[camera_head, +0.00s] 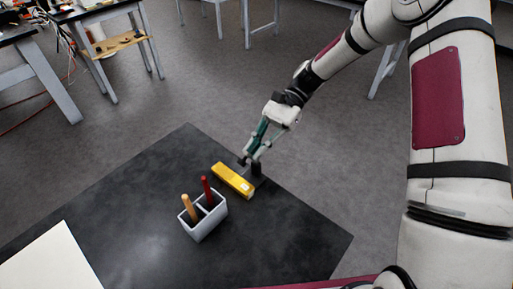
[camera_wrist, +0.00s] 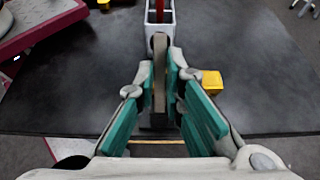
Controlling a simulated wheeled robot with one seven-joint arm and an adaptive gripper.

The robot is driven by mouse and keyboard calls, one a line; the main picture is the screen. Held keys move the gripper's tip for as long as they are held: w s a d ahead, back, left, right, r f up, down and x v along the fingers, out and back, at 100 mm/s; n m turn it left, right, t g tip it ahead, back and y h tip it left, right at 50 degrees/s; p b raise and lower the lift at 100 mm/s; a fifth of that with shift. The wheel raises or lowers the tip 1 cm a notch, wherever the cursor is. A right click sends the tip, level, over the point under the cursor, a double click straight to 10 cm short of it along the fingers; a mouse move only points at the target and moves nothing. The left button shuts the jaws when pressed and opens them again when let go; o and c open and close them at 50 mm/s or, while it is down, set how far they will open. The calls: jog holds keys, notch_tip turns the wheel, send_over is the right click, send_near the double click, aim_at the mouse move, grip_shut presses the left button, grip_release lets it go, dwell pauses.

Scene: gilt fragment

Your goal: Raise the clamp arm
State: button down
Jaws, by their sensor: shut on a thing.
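The clamp arm is a narrow grey-brown bar (camera_wrist: 160,72) in the middle of the wrist view, with a rounded end pointing up the picture. My gripper (camera_wrist: 163,85) has its green-sided fingers on both sides of this bar and is shut on it. In the head view my gripper (camera_head: 250,158) reaches down to a small dark clamp (camera_head: 257,174) near the black table's far right edge. The fingers and the small size hide much of the clamp there, and I cannot tell the bar's exact tilt.
A yellow block (camera_head: 233,180) lies close beside the clamp; its end shows in the wrist view (camera_wrist: 212,82). A grey two-part holder (camera_head: 203,224) with a red stick (camera_head: 207,190) and an orange stick (camera_head: 188,207) stands nearer.

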jog(key=c, duration=1.7)
grip_release()
jog(key=v, duration=1.2)
jog(key=s+d+r+n+t+h, duration=0.2)
jog(key=s+r+n+t+h, duration=0.35)
jog(key=s+r, duration=0.65)
jog(key=s+d+n+t+h, duration=0.1)
jog(key=s+d+t, duration=0.1)
jog(key=s, duration=0.3)
jog(key=s+d+r+n+t+h, duration=0.1)
jog(key=s+d+t, duration=0.1)
jog(key=s+t, duration=0.1)
jog(key=s+d+r+n+t+h, duration=0.1)
jog(key=s+d+t, duration=0.1)
jog(key=s, duration=0.4)
jog(key=shift+s+d+r+n+t+h, duration=0.15)
jog(key=shift+s+n+t+h, duration=0.15)
jog(key=shift+t, duration=0.35)
